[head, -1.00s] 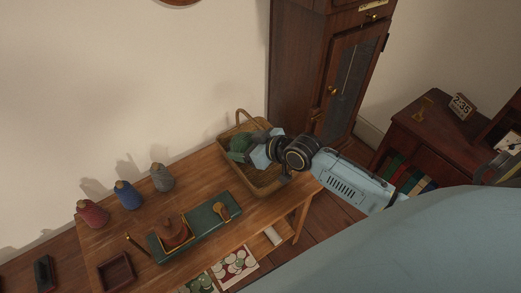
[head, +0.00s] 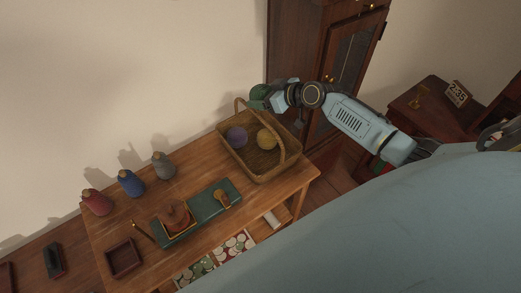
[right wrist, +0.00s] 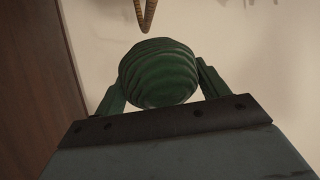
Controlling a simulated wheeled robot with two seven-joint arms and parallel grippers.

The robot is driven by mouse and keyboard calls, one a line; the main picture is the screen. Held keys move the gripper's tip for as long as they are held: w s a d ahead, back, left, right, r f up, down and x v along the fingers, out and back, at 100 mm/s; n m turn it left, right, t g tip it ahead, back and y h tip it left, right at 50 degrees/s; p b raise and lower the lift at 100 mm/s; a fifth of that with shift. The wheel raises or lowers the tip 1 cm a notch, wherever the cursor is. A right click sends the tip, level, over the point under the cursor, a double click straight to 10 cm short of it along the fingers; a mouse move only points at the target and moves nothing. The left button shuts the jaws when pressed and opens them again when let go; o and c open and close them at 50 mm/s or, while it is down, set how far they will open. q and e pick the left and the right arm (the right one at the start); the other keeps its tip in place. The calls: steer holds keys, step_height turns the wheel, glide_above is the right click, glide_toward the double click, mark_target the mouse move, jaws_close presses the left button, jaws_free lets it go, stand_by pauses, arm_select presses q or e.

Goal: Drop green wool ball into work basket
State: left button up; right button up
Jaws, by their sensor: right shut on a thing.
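The green wool ball (head: 259,92) is held in my right gripper (head: 262,97), above and behind the basket's back right rim in the head view. In the right wrist view the ridged green ball (right wrist: 159,73) sits between the two fingers. The work basket (head: 259,171) is woven wicker with a tall arched handle and stands at the right end of the wooden table. Inside it lie a purple ball (head: 237,137) and a yellow ball (head: 266,139). A piece of the basket handle (right wrist: 147,14) shows at the top of the wrist view. My left gripper is not in view.
Red (head: 97,202), blue (head: 130,183) and grey (head: 163,165) thread cones stand along the table's back. A tall dark cabinet (head: 306,60) stands behind the arm. The wall is close behind the table.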

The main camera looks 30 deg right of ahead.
step_height(320, 180, down, 2)
steer(key=shift+b, duration=0.45)
steer(key=shift+r, duration=0.1)
steer(key=o, duration=1.1)
steer(key=p+v, duration=0.1)
steer(key=v, duration=1.2)
steer(key=shift+s+r, duration=0.1)
steer(key=shift+s, duration=0.05)
